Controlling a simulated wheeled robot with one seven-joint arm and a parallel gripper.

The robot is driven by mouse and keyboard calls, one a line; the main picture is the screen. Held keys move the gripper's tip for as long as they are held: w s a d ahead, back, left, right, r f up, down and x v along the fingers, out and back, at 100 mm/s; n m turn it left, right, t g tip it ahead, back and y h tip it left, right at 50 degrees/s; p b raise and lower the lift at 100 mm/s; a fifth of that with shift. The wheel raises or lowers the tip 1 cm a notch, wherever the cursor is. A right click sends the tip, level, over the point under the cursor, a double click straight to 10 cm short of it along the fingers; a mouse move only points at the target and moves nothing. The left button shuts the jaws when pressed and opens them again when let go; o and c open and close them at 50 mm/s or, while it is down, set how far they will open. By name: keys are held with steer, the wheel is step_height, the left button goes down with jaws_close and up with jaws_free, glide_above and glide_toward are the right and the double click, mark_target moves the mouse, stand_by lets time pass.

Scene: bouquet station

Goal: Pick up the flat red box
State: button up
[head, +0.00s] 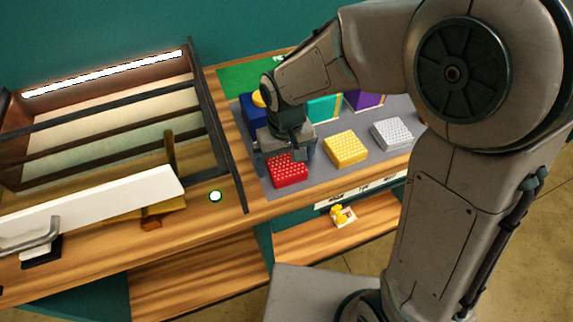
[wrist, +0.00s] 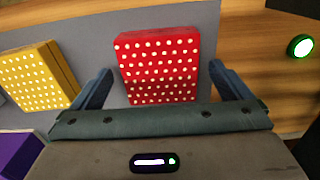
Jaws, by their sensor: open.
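The flat red box (head: 288,171) with white dots lies on the grey mat (head: 312,174) near the bench's front edge. It also shows in the wrist view (wrist: 158,66), top centre, between the two fingers. My gripper (head: 284,158) is open and empty, just above and behind the red box in the head view. In the wrist view my gripper (wrist: 160,85) has one finger on each side of the box, with a gap visible at each side. Its fingertips' exact height over the mat is hard to tell.
A yellow dotted box (head: 345,147) and a white dotted box (head: 392,133) lie to the right. Blue, teal (head: 323,108) and purple (head: 362,100) boxes stand behind. A dark-framed cabinet (head: 222,150) is at left, and a round green-lit button (head: 215,196) is on the wood.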

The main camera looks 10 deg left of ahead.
steer(key=c, duration=1.1)
steer(key=shift+c, duration=0.2)
